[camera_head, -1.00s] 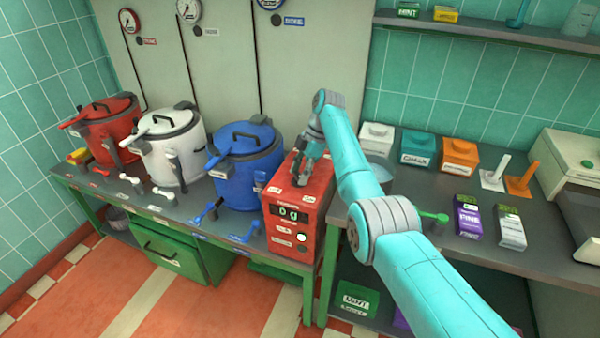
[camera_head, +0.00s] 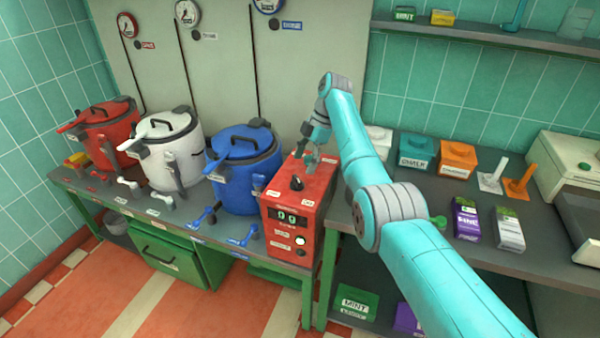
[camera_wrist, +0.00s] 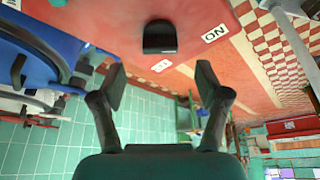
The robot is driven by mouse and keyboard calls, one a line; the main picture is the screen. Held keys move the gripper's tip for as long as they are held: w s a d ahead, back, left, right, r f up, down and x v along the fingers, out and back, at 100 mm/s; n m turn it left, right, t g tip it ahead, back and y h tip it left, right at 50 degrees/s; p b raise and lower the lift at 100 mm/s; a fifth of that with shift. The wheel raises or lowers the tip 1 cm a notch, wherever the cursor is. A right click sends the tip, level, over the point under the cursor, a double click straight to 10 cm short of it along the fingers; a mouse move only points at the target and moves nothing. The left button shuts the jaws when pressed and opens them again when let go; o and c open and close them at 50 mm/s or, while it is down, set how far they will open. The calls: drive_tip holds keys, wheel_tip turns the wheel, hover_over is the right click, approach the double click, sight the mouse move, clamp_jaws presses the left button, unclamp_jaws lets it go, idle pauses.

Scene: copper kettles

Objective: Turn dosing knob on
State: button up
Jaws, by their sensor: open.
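The black dosing knob (camera_head: 297,183) sits on the sloped top of the red dosing box (camera_head: 317,222). I cannot tell which way the knob points. My gripper (camera_head: 309,157) is open and empty above and behind the knob, apart from it. Its two fingers (camera_wrist: 161,82) stand spread in the wrist view.
A blue kettle (camera_head: 240,180) stands close left of the box, with white (camera_head: 168,155) and red (camera_head: 108,130) kettles further left. To the right, my arm passes over a counter holding white, teal and orange containers (camera_head: 457,158) and small packets (camera_head: 466,220).

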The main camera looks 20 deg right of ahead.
drive_tip(key=v, duration=0.6)
drive_tip(key=shift+r, duration=0.2)
drive_tip(key=shift+d, duration=0.1)
